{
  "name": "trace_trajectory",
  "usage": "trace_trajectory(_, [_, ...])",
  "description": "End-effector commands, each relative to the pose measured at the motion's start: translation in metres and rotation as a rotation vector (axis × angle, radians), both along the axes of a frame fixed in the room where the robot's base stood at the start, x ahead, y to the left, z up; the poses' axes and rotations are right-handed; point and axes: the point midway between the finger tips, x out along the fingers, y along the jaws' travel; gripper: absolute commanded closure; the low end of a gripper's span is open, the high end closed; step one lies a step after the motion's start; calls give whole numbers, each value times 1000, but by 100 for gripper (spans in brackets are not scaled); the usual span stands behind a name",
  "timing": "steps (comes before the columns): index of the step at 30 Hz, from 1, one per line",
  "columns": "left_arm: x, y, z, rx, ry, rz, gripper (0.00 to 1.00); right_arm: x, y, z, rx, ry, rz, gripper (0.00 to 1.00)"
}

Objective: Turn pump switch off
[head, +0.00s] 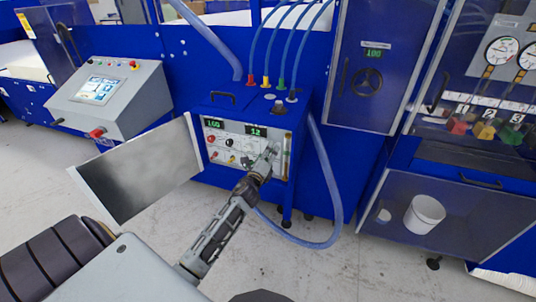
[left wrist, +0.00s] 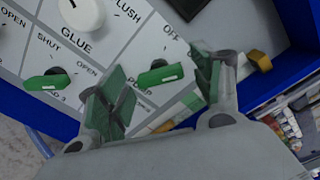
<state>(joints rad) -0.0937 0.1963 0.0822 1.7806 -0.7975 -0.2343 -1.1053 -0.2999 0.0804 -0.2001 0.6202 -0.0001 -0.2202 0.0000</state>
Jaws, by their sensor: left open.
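The control panel (head: 225,143) is on the front of a blue cabinet in the head view. My left gripper (head: 271,153) is at its right part and hides the switches there. In the left wrist view, the green pump switch (left wrist: 160,76) shows between the two spread fingers of my left gripper (left wrist: 163,88). "OFF" is printed above it, and a partly hidden "PUMP" label is below. Its white-marked end points right and slightly up. I cannot tell whether a finger touches it. My right gripper is not in view.
A second green switch (left wrist: 47,82) with "SHUT" and "OPEN" labels and a white glue knob (left wrist: 82,14) are to the left. An open metal door (head: 140,170) swings out left of the panel. A blue hose (head: 330,185) loops on the right.

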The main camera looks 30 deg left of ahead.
Motion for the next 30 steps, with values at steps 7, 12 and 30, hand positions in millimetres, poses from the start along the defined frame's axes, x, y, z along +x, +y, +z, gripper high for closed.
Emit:
trace_trajectory(7, [4,1,0,0,0,0,34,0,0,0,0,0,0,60])
trace_trajectory(12, [4,1,0,0,0,0,34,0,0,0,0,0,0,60])
trace_trajectory(30, [3,1,0,-11,-2,1,80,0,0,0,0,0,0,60])
